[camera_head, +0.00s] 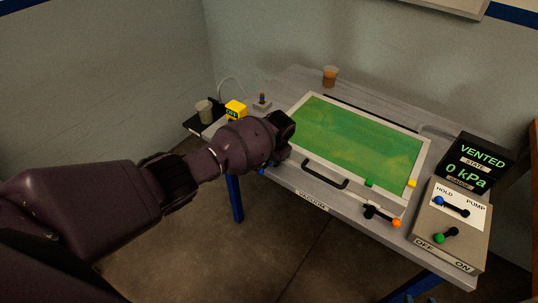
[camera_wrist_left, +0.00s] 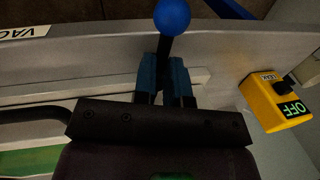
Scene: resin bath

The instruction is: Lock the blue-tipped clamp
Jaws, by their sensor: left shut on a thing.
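The blue-tipped clamp shows in the left wrist view as a blue ball (camera_wrist_left: 172,17) on a dark lever. The ball points out toward the table's front edge. My left gripper (camera_wrist_left: 164,70) has its two blue-grey fingers closed around the lever, just behind the ball. In the head view my left gripper (camera_head: 283,128) is at the left front corner of the framed green panel (camera_head: 350,138). My wrist hides most of the clamp there. An orange-tipped clamp (camera_head: 380,214) sits at the front right of the frame. My right gripper is not in view.
A black handle (camera_head: 325,174) is on the frame's front side. A yellow box (camera_head: 236,109), marked OFF in the wrist view, stands left of my gripper. The control box (camera_head: 450,228) and a gauge reading VENTED, 0 kPa (camera_head: 478,161) stand right.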

